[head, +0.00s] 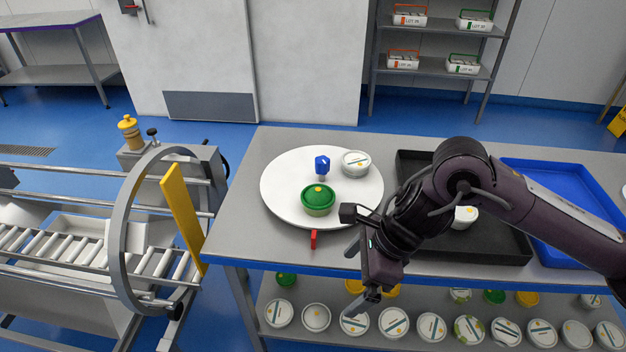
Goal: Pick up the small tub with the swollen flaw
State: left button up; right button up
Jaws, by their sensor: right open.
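A small green tub (317,208) stands on the round white turntable (278,187). Its green lid looks domed and has a yellow dot on top. A white tub (355,164) with a flatter, striped lid stands behind it to the right on the same disc. Another white tub (464,216) is in the black tray, partly hidden by my right arm. My right gripper (359,274) is open and empty at the table's front edge, to the right of and nearer than the green tub, not touching it. My left gripper is out of view.
A blue knob (322,165) rises from the turntable behind the green tub, and a red handle (313,240) sticks out in front. The black tray (510,250) and blue tray (560,180) lie right. Several tubs fill the lower shelf (300,342). A roller conveyor (90,250) stands left.

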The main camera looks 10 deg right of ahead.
aim_at(318, 201)
jog(key=i, duration=0.9)
